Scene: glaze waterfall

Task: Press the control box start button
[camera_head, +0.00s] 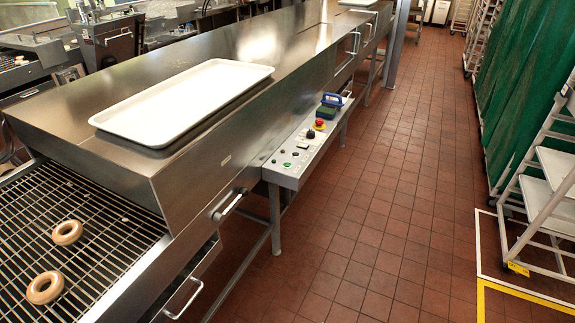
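The control box (291,170) is a grey sloped panel on the right side of the long steel machine. It carries a small green button (287,164) near its lower left end, a black knob (310,134) and a red emergency knob on yellow (319,124) toward its far end. Other small dark and pale controls sit between them, too small to read. No label marking the start button is legible. My gripper is not in view.
A white tray (184,99) lies on the steel hood. Two ring doughnuts (67,232) rest on the wire conveyor (105,262). A blue and green object (329,105) stands at the box's far end. The tiled floor (390,220) is clear; racks (545,215) stand at right.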

